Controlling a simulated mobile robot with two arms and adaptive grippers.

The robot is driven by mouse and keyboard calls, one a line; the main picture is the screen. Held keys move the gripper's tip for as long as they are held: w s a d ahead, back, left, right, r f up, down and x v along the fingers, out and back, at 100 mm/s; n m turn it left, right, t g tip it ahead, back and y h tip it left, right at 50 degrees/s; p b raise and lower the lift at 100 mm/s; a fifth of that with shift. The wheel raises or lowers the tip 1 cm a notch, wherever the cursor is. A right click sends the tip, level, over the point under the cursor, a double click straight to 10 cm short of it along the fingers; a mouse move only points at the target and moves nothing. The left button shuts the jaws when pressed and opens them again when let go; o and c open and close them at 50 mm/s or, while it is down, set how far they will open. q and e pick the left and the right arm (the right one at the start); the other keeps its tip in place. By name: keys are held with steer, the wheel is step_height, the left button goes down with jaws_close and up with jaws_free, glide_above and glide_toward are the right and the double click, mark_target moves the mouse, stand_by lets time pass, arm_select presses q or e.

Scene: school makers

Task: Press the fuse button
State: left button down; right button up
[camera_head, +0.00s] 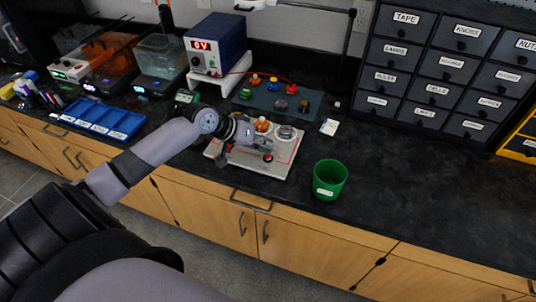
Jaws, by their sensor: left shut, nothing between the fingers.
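A pale board (285,169) lies on the black counter, with an orange part (262,124), a round clear-topped part (286,132) and thin red wires on it. My left gripper (265,147) reaches over the board from the left and is shut and empty. A small red part (268,157) shows right at its fingertips; I cannot tell whether they touch, or whether this is the fuse button. My gripper and wrist hide the left part of the board. My right gripper is not in view.
A green cup (329,179) stands right of the board. Behind it are a dark mat (262,96) with small coloured parts and a blue power supply (216,44) reading 0V. A blue tray (103,119) lies left; labelled drawers (448,72) stand back right. The right counter is clear.

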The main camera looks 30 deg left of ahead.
arm_select(q)
steer(key=shift+f, duration=0.4)
stand_by(0.5)
steer(key=shift+r+p, duration=1)
steer(key=shift+p, duration=0.15)
step_height(320, 180, up, 5)
steer(key=p, duration=0.5)
steer(key=shift+p, duration=0.3)
